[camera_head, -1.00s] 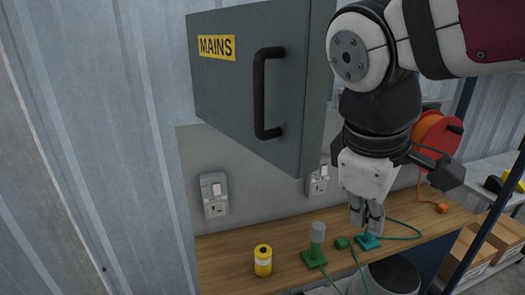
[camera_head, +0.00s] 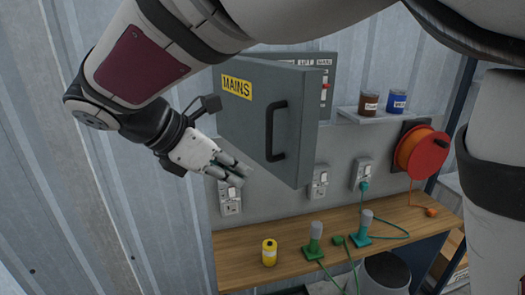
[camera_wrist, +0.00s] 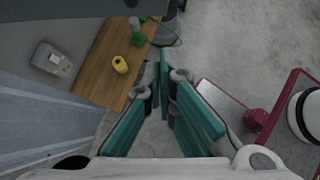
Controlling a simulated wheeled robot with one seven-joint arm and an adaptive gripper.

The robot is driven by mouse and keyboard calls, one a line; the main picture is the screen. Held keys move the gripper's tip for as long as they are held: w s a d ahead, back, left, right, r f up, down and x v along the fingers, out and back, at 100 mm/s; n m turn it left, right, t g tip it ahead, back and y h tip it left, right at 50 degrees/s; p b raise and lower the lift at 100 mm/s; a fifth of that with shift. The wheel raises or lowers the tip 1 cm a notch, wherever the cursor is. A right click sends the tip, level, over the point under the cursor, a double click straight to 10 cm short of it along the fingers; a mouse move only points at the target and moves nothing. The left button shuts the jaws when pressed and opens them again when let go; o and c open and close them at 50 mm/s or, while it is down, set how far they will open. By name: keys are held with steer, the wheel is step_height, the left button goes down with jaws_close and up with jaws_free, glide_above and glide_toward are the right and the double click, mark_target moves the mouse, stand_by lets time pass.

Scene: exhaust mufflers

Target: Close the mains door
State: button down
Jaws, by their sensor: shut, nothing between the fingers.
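The mains door (camera_head: 262,125) is a grey metal panel with a yellow MAINS label (camera_head: 237,87) and a black bar handle (camera_head: 275,131). It stands swung open, its face toward the head camera, with part of the mains box (camera_head: 325,75) and a red switch showing behind it. My gripper (camera_head: 243,178) is at the lower left of the door, near its bottom left corner. Its fingers are shut with nothing between them. In the wrist view my gripper (camera_wrist: 163,85) shows its fingers together above the floor and shelf. I cannot tell whether it touches the door.
A wooden shelf (camera_head: 225,268) below holds a yellow can (camera_head: 269,252) and green and teal plug stands (camera_head: 314,240). Sockets (camera_head: 229,196) line the wall. An orange cable reel (camera_head: 421,153) and two jars (camera_head: 370,102) are on the right. Corrugated wall is at left.

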steer(key=w+d+f+b, duration=0.6)
steer(key=d, duration=0.2)
steer(key=shift+b, duration=0.3)
steer(key=shift+d, duration=0.1)
